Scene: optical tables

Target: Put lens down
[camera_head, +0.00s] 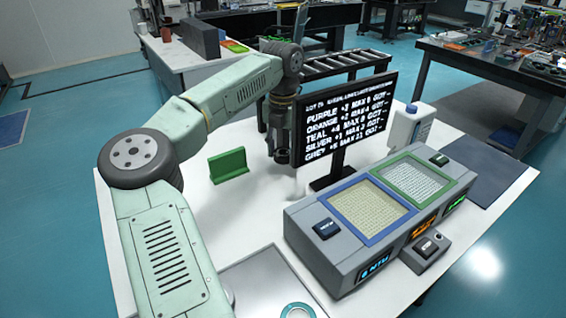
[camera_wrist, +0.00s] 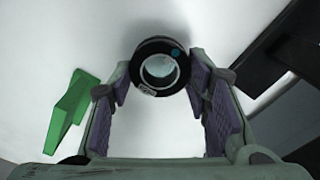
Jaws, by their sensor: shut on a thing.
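The lens (camera_wrist: 160,70) is a short black cylinder with pale glass in its middle and a small teal dot on its rim. In the wrist view it sits between the two purple-padded fingers of my gripper (camera_wrist: 160,88), near their tips. My gripper is shut on it. In the head view my gripper (camera_head: 283,154) points down over the white table (camera_head: 225,215), left of the black screen. I cannot make out the lens clearly there. The gap between lens and table is hard to judge.
A green angled block (camera_head: 228,165) stands left of my gripper; it also shows in the wrist view (camera_wrist: 70,108). The screen (camera_head: 345,125) stands close on the right. A grey two-panel device (camera_head: 330,262) and a white bottle (camera_head: 408,128) are farther right. White table between block and device is clear.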

